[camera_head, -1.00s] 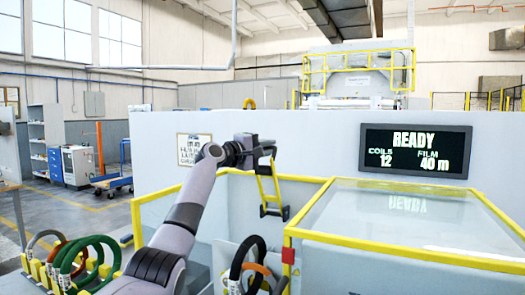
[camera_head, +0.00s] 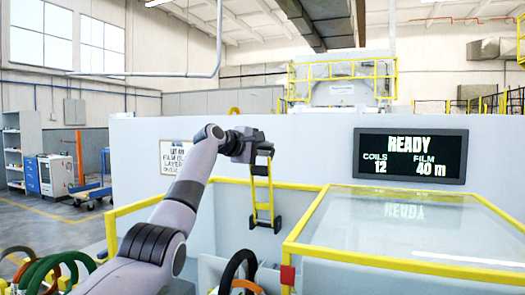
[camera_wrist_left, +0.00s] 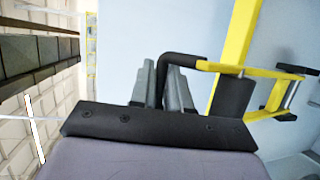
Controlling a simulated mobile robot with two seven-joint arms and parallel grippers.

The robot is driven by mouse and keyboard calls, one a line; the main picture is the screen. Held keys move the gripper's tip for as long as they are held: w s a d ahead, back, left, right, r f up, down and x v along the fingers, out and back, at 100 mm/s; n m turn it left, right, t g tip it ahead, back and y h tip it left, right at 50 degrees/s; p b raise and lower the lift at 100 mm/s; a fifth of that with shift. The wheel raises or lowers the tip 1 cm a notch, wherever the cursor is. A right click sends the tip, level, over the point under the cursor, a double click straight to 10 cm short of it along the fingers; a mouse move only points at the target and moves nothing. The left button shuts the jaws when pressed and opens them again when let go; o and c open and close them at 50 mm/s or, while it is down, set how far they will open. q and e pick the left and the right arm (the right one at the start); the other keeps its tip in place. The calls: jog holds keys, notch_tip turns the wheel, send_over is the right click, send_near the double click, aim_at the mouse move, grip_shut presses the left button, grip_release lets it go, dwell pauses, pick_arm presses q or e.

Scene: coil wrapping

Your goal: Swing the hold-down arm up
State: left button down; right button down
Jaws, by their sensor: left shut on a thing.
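The yellow hold-down arm (camera_head: 253,197) hangs in front of the pale wall, nearly upright in the head view, with black parts at its lower end. My left gripper (camera_head: 263,150) is at its upper end. In the left wrist view the gripper's two grey fingers (camera_wrist_left: 163,84) are closed around the black handle (camera_wrist_left: 184,59), which bends toward the yellow frame of the hold-down arm (camera_wrist_left: 234,48). The fingers hide part of the handle. My right gripper is not in view.
A clear-topped box with a yellow frame (camera_head: 400,262) stands at the right, with a red block (camera_head: 287,275) at its corner. Dark and orange coils (camera_head: 240,270) sit below the arm, green ones (camera_head: 60,268) at lower left. A display (camera_head: 412,155) reads READY.

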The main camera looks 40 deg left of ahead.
pick_arm(q)
jog(key=shift+r, duration=0.45)
jog(key=c, duration=1.2)
grip_release()
jog(key=shift+s+d, duration=0.1)
jog(key=shift+d, duration=0.05)
jog(key=shift+o, duration=0.2)
jog(key=shift+f, duration=0.15)
jog(key=shift+f, duration=0.1)
